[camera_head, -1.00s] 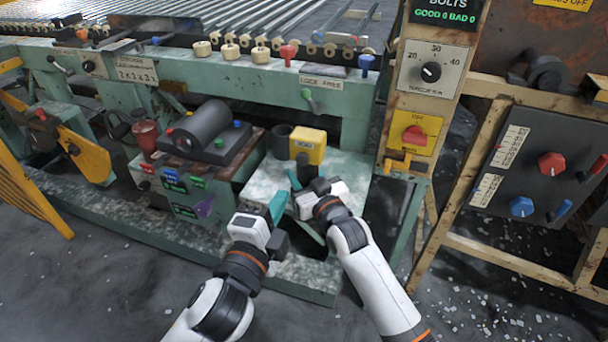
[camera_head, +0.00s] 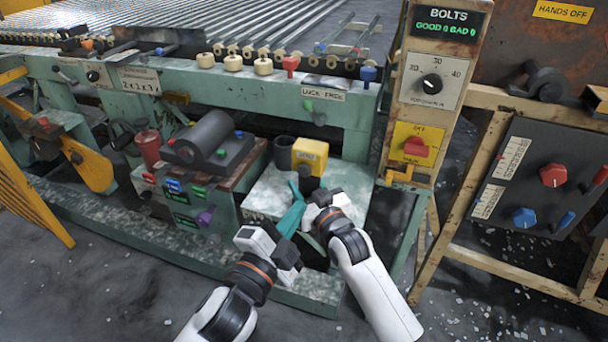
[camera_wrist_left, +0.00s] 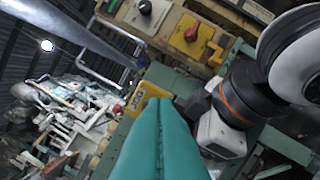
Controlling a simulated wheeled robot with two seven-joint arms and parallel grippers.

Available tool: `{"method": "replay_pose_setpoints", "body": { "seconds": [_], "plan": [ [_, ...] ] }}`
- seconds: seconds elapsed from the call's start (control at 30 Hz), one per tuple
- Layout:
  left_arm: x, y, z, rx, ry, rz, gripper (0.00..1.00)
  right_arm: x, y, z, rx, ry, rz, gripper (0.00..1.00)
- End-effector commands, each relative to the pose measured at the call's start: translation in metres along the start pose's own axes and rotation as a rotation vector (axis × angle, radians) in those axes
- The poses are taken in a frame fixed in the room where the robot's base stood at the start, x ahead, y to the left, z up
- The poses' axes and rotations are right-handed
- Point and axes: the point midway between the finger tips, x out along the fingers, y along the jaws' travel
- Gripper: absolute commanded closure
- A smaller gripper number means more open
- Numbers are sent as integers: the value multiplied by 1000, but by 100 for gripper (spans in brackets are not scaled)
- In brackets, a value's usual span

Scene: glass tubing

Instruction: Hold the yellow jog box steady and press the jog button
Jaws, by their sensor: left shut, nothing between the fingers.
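The yellow jog box (camera_head: 310,152) stands at the back of the pale worktop, in front of the green machine rail. A dark round part shows just below its front; I cannot tell whether it is the button. In the left wrist view the box (camera_wrist_left: 137,101) carries dark lettering and is partly hidden behind my fingers. My left gripper (camera_head: 294,208) is shut and empty, its teal fingers pointing up toward the box, a little short of it. My right gripper (camera_head: 300,190) is close beside it, in front of the box; its fingers are largely hidden and I cannot tell its opening.
A dark cup (camera_head: 284,150) stands left of the box. A black roller unit (camera_head: 207,138) with coloured knobs is farther left. A control post (camera_head: 428,100) with a dial and red switch rises at the right. The worktop (camera_head: 262,190) has bare room at left.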

Motion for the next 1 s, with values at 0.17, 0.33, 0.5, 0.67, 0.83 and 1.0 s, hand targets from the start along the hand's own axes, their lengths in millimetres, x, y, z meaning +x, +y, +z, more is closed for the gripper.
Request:
{"method": "replay_pose_setpoints", "body": {
  "seconds": [0.17, 0.33, 0.5, 0.67, 0.83, 1.0],
  "plan": [
    [7, -12, 5, -468, -212, 35, 100, 0, 0, -1, 0, 1, 0, 89],
    [0, -8, 1, -918, -421, 65, 100, 0, 0, -1, 0, 1, 0, 89],
    [-14, 0, -12, -1241, -595, 86, 100, 0, 0, -1, 0, 1, 0, 89],
    [-24, 5, -20, -1393, -690, 96, 100, 0, 0, -1, 0, 1, 0, 89],
    [-27, 7, -22, -1433, -720, 99, 100, 0, 0, -1, 0, 1, 0, 89],
    [-27, 7, -22, -1430, -719, 98, 100, 0, 0, -1, 0, 1, 0, 89]
  ]
}}
